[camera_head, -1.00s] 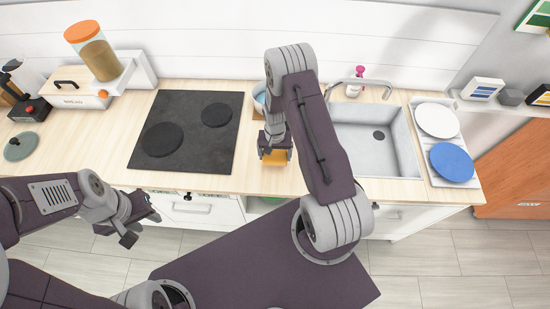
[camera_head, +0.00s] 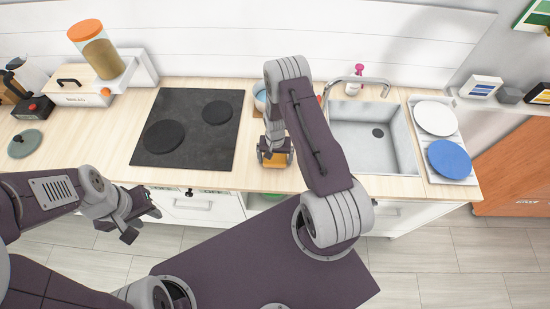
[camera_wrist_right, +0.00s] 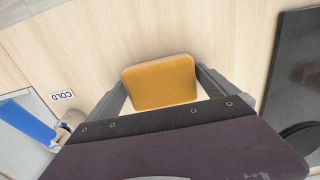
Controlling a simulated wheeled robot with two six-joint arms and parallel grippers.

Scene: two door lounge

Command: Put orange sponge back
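The orange sponge (camera_head: 277,160) lies on the wooden counter between the stove and the sink, near the front edge. My right gripper (camera_head: 275,154) is over it, pointing down. In the right wrist view the sponge (camera_wrist_right: 160,82) sits between the two finger tips (camera_wrist_right: 161,80), one finger on each side. The fingers are apart; I see no clear grip on it. My left gripper (camera_head: 141,218) is open and empty, in front of the cabinet on the left.
The black stove (camera_head: 188,127) is left of the sponge and the sink (camera_head: 370,140) is right. A light-blue bowl (camera_head: 260,99) stands behind my right arm. A rack with a white plate (camera_head: 436,118) and a blue plate (camera_head: 451,159) is right of the sink.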

